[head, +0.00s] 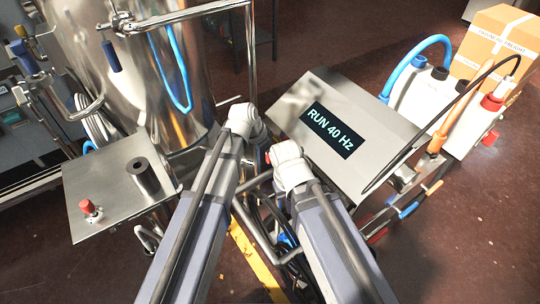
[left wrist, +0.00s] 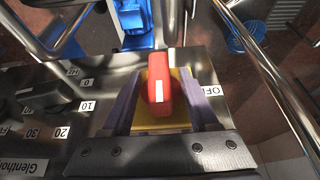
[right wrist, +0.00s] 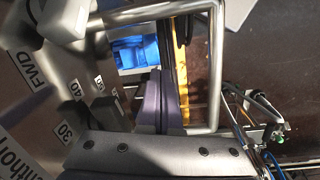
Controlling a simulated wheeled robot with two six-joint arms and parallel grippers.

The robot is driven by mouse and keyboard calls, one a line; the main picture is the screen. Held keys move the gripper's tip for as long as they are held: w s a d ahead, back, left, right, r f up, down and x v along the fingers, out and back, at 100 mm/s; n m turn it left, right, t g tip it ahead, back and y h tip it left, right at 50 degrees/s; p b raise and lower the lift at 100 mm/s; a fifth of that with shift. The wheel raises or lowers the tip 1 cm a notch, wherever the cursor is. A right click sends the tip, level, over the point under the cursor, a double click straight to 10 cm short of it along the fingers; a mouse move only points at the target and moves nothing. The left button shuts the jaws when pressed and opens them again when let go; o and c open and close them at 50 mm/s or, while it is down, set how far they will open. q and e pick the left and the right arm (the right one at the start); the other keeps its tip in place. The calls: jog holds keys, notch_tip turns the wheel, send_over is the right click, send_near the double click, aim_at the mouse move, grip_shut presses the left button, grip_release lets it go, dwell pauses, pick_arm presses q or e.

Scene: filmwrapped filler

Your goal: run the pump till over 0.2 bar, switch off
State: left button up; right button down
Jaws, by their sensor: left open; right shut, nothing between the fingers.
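The steel control box shows a lit display (head: 331,132) reading "RUN 40 Hz" in the head view. In the left wrist view, a red switch handle (left wrist: 160,92) with a white mark stands on a yellow plate (left wrist: 183,118). An OFF label (left wrist: 211,91) is to its right. My left gripper (left wrist: 159,84) is open, with one finger on each side of the red handle; contact cannot be told. My right gripper (right wrist: 160,84) is shut and empty beside the panel's 30, 40 and FWD labels (right wrist: 46,67). Both grippers are hidden in the head view. I see no pressure reading.
A shiny steel tank (head: 190,60) stands behind at left. White containers (head: 415,88), a cardboard box (head: 497,45) and hoses are at right. Tubular frame bars (right wrist: 216,60) run close to my right gripper.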

pick_arm(q)
grip_shut()
dwell(0.3)
jog(key=shift+g+h, duration=0.4)
jog(key=shift+g, duration=0.1)
grip_release()
